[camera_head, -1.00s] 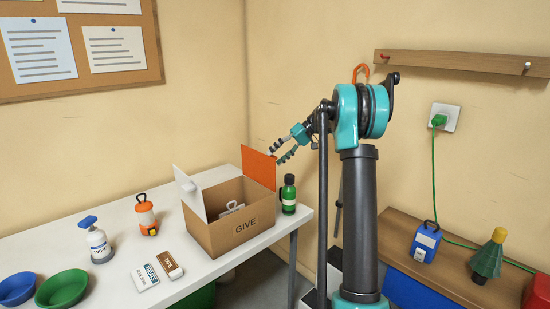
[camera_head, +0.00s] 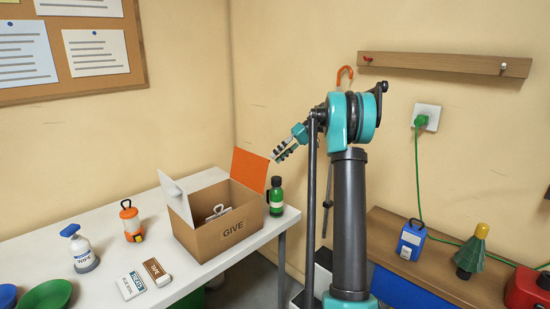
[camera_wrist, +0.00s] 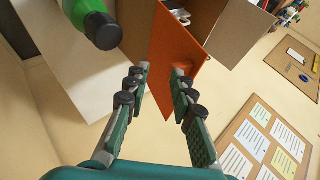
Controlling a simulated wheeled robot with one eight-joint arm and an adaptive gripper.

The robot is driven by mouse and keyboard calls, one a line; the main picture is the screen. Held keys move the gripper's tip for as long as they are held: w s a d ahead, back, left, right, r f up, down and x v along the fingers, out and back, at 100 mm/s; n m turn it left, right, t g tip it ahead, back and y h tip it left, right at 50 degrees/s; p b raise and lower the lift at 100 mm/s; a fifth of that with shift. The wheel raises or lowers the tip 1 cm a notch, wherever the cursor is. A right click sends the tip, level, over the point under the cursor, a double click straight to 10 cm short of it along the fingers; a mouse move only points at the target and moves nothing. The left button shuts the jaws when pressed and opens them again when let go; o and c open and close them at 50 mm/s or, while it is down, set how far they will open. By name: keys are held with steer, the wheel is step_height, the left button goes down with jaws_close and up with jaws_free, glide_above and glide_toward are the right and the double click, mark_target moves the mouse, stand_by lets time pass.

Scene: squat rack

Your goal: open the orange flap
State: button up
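The orange flap (camera_head: 250,168) stands up from the far right edge of the cardboard GIVE box (camera_head: 208,240). The box's pale flap (camera_head: 177,197) also stands up on the left, leaving the inside partly visible. My gripper (camera_head: 278,155) is just beyond the upper right corner of the orange flap. In the wrist view, my gripper's two fingers (camera_wrist: 162,69) are apart with nothing clearly held between them. The orange flap (camera_wrist: 178,48) shows beyond and between the fingertips there; I cannot tell whether they touch it.
A green bottle (camera_head: 276,197) stands close to the box's right side; it also shows near my fingers in the wrist view (camera_wrist: 95,22). The wall is behind.

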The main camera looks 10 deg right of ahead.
steer(key=w+d+r, duration=0.1)
steer(key=w+d, duration=0.1)
steer(key=d, duration=0.9)
steer(key=shift+w+d+r, duration=0.25)
steer(key=shift+w+r, duration=0.05)
steer(key=shift+r, duration=0.05)
stand_by(0.5)
